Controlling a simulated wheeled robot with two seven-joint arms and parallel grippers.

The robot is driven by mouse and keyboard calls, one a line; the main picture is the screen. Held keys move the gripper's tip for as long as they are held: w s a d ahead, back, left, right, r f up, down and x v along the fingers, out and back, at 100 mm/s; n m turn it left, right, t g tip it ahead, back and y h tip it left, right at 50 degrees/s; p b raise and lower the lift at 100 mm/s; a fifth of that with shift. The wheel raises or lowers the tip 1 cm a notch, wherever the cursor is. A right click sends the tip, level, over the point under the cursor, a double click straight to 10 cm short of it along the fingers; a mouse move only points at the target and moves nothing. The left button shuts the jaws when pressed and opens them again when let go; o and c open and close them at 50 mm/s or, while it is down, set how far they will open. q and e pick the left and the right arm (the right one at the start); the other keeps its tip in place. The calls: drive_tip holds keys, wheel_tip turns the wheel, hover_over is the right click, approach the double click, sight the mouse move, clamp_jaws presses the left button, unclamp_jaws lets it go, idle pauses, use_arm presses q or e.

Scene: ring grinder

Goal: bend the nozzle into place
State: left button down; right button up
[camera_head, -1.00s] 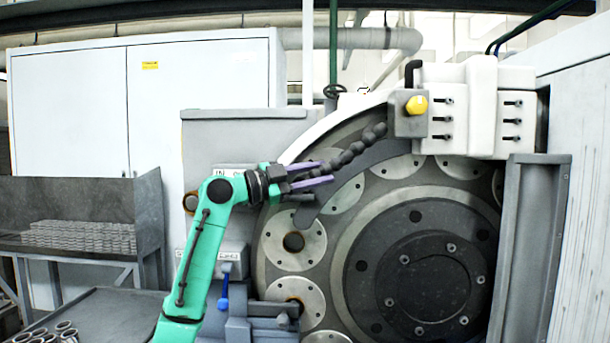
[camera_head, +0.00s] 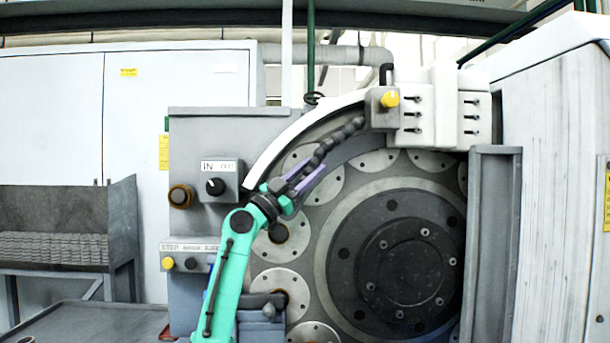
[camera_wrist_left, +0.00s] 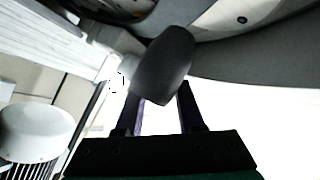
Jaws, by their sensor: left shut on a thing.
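The nozzle (camera_head: 340,136) is a dark, beaded flexible hose. It runs from a grey block with a yellow knob (camera_head: 390,98) down and left in front of the big grinder disc. My left gripper (camera_head: 308,175), with purple fingers on a green arm, is shut around its lower end. In the left wrist view the dark, blunt nozzle piece (camera_wrist_left: 163,62) sits between the left gripper's fingers (camera_wrist_left: 160,92). The very tip of the nozzle is partly hidden by the gripper in the head view. My right gripper is not in view.
The round grinder face (camera_head: 405,265) with several pale discs lies behind the hose. A control panel with a black rotary switch (camera_head: 215,187) is left of the gripper. A grey upright guard (camera_head: 490,250) stands at right. A grey shelf (camera_head: 50,205) is at far left.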

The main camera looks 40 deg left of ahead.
use_arm(q)
drive_tip(key=shift+d+r, duration=0.1)
drive_tip(key=c, duration=0.8)
unclamp_jaws()
drive_tip(key=shift+o, duration=1.4)
drive_tip(key=shift+w+d, duration=0.15)
drive_tip(key=shift+w, duration=0.1)
drive_tip(key=shift+w+d+f, duration=0.2)
drive_tip(key=shift+w, duration=0.2)
drive_tip(key=b+v, duration=0.9)
drive_tip(key=v, duration=0.5)
drive_tip(key=shift+s, duration=0.25)
drive_tip(key=shift+a+f, duration=0.1)
drive_tip(key=shift+f, duration=0.05)
